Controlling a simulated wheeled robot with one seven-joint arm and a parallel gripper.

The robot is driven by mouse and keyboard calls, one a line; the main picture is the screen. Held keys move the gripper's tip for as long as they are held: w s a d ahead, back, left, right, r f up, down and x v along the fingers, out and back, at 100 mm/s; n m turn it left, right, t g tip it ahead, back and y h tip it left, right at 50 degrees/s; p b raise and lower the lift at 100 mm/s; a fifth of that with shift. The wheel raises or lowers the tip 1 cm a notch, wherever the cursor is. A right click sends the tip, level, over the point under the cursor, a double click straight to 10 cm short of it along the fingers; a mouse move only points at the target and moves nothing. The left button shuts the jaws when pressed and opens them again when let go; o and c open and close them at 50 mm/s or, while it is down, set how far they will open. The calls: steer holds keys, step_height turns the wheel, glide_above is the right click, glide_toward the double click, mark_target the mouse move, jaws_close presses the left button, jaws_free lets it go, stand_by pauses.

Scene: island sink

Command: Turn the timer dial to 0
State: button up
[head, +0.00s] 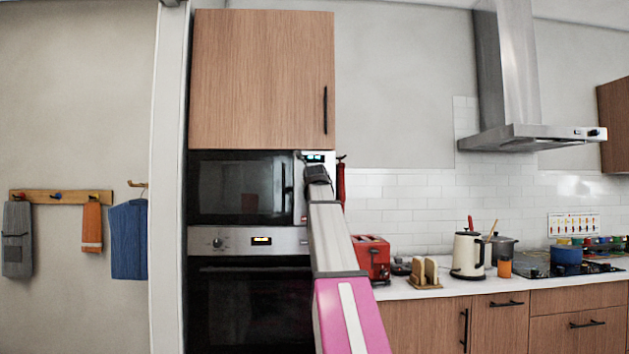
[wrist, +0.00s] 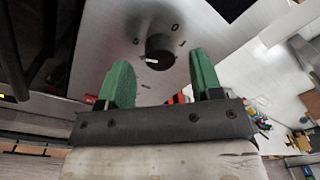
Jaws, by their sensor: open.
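The timer dial (wrist: 160,47) is a dark round knob on a light metal panel, seen in the wrist view. In the head view my gripper (head: 318,178) is in front of the right-hand control panel of the microwave (head: 240,187), and my arm hides the knob there.
The panel has a cyan display (head: 315,158). Below is an oven (head: 245,305) with its own knob (head: 218,243) and a lit display. A wood cabinet (head: 262,80) is above. A red toaster (head: 371,257) and a kettle (head: 467,255) stand on the counter to the right.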

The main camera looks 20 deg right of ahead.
steer(key=shift+x, duration=0.8)
steer(key=c, duration=0.9)
